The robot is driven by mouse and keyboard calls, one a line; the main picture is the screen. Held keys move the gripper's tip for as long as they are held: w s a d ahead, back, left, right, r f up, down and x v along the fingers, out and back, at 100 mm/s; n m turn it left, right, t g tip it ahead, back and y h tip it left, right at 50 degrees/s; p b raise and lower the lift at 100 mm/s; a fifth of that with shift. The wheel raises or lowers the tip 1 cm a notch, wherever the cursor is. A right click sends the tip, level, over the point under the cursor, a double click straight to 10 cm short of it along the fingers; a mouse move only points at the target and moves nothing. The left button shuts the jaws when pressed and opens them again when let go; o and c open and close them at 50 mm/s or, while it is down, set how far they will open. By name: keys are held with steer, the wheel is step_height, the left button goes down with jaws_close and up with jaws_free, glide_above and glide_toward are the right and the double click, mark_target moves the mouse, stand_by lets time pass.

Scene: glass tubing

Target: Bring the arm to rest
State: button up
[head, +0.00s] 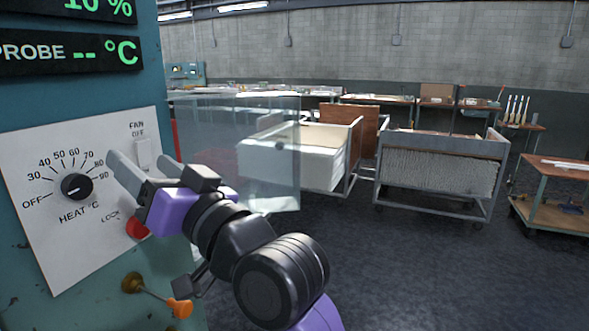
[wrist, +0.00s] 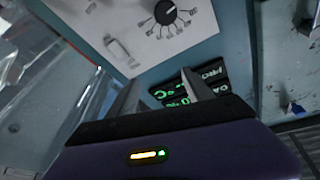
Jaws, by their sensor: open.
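My gripper (head: 140,172) is open and empty in front of the control panel (head: 95,225) in the head view. Its fingers point left toward the panel, near the fan switch (head: 143,153) and right of the heat knob (head: 76,186). I cannot tell whether a finger touches the panel. In the wrist view the two fingers (wrist: 163,97) stand apart with nothing between them. The heat knob also shows there (wrist: 166,12), as does the fan switch (wrist: 117,47). My arm reaches in from the lower right.
A clear pane (head: 270,150) stands just behind my gripper. A red button (head: 138,228) and an orange-tipped lever (head: 178,307) stick out below it. White bin (head: 290,165), grey cart (head: 435,170) and wooden-shelved trolley (head: 560,205) stand farther back. Dark floor (head: 430,275) at right is clear.

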steer(key=s+d+f+m+t+h+p, duration=0.1)
steer(key=s+d+f+m+t+h, duration=0.4)
steer(key=d+f, duration=0.7)
steer(key=s+d+f+m+t+h+p, duration=0.15)
steer(key=s+d+f+t+h, duration=0.35)
steer(key=d+f, duration=0.7)
steer(key=s+d+f+g+h, duration=0.2)
steer(key=s+d, duration=0.3)
steer(key=s, duration=0.4)
steer(key=s+d+f+g+h, duration=0.2)
steer(key=s+d, duration=0.4)
steer(key=s, duration=0.4)
steer(key=s+d+f+g+h+p, duration=0.1)
steer(key=s+d+f+g+h, duration=0.2)
steer(key=s+d+f, duration=0.3)
steer(key=s, duration=0.4)
steer(key=shift+h, duration=0.3)
